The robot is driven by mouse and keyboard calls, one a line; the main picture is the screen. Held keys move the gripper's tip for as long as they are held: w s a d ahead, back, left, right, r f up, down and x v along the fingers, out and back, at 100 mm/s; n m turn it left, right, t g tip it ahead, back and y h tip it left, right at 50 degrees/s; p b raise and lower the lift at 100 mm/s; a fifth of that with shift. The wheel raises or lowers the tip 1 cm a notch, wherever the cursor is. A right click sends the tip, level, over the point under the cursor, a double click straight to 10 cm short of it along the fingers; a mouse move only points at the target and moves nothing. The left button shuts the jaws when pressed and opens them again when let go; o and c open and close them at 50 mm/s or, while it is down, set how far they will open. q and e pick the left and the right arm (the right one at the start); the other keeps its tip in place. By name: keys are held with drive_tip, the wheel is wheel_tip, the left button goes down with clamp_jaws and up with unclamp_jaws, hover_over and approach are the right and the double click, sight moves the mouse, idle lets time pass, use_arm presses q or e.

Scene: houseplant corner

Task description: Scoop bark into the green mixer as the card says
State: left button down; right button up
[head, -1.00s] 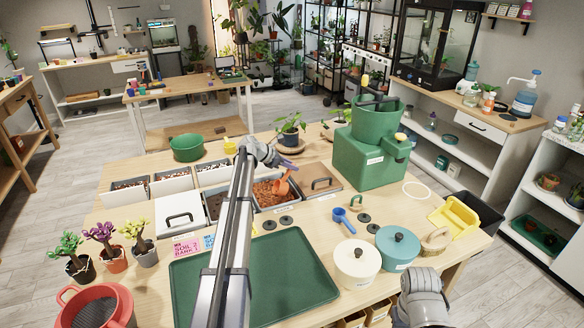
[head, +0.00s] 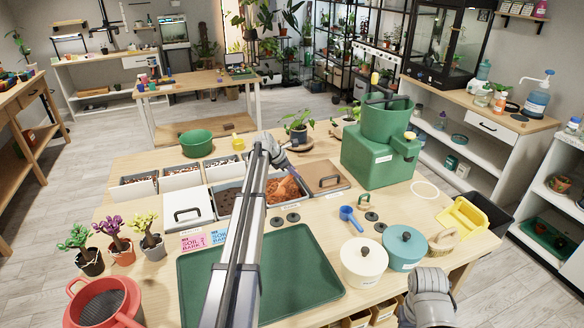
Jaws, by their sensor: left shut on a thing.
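My left gripper (head: 283,158) reaches over the bins and is shut on an orange scoop (head: 289,187). The scoop is low in the bin of orange-brown bark (head: 273,195); its colour blends with the bark, so I cannot tell how full it is. A bin of dark soil (head: 228,197) is left of the bark, partly behind my arm. The green mixer (head: 370,162) stands right of the bins, with its open-topped green drum (head: 387,124) on top. A pink card (head: 193,241) and a blue card (head: 217,237) name soil and bark; their numbers are hard to read. My right gripper's jaws are out of view.
A brown lid (head: 327,178) lies between the bark and mixer. A white lid (head: 185,208) lies left of the soil. A blue scoop (head: 349,214), cream pot (head: 361,262) and teal pot (head: 404,247) are in front of the mixer. The green mat (head: 300,285) is clear.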

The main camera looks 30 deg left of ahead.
use_arm(q)
drive_tip(key=shift+w+d+f+g+y+p, duration=0.3)
drive_tip(key=shift+w+d+g+y, duration=0.3)
drive_tip(key=shift+y, duration=0.1)
drive_tip(key=shift+w+d+f+g+y, duration=0.35)
drive_tip(key=shift+d+f+g+y, duration=0.1)
drive_tip(key=shift+g+y, duration=0.15)
drive_tip(key=shift+w+d+r+m+g+y+p, duration=0.3)
drive_tip(key=shift+w+d+r+g+y+p, duration=0.35)
drive_tip(key=shift+p, duration=0.45)
drive_tip(key=shift+w+d+r+g+y+p, duration=0.35)
drive_tip(key=shift+w+d+r+y+p, duration=0.05)
drive_tip(key=shift+d+y, duration=0.15)
drive_tip(key=shift+w+d+r+g+y+p, duration=0.3)
drive_tip(key=shift+w+d+r+y+p, duration=0.1)
drive_tip(key=shift+d, duration=0.15)
